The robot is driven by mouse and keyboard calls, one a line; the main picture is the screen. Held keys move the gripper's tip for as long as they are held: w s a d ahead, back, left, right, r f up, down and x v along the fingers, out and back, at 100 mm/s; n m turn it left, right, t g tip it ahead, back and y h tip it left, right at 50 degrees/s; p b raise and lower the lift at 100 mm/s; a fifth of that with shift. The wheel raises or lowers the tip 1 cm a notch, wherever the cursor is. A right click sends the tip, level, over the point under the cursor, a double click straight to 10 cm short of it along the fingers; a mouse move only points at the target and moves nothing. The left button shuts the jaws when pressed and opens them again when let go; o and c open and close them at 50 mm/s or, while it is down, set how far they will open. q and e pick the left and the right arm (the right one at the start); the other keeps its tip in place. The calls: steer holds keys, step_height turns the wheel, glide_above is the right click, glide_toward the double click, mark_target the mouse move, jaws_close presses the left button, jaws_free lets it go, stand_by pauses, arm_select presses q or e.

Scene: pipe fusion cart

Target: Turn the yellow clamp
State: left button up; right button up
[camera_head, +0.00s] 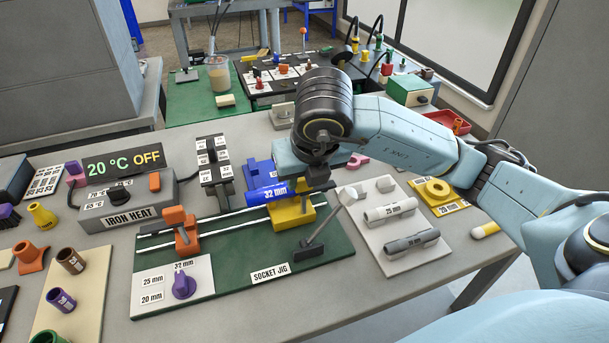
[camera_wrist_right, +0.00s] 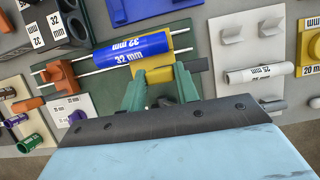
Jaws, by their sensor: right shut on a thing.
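The yellow clamp (camera_head: 291,214) stands on the green socket jig board (camera_head: 232,276), toward the right end of the rails. A blue 32 mm pipe (camera_head: 268,195) lies across its top. My right gripper (camera_head: 315,183) reaches down over the clamp, and its wrist hides part of it. In the right wrist view, the green fingertips (camera_wrist_right: 160,84) are closed on a yellow part of the clamp (camera_wrist_right: 157,74), just beside the blue pipe (camera_wrist_right: 128,48). My left gripper is not in view.
An orange clamp (camera_head: 182,228) sits left on the same rails. A grey lever (camera_head: 316,236) stands close on the right. A pale board with grey pipes (camera_head: 391,255) lies to the right, and the iron heat box (camera_head: 130,203) stands at the left.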

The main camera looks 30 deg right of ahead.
steer(key=o, duration=1)
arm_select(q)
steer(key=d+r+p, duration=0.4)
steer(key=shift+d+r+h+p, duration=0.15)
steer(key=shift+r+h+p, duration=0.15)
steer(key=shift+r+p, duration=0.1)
arm_select(e)
steer(key=v, duration=1.3)
steer(key=shift+r, duration=0.2)
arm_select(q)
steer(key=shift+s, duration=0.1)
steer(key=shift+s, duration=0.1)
arm_select(e)
steer(key=shift+s, duration=0.1)
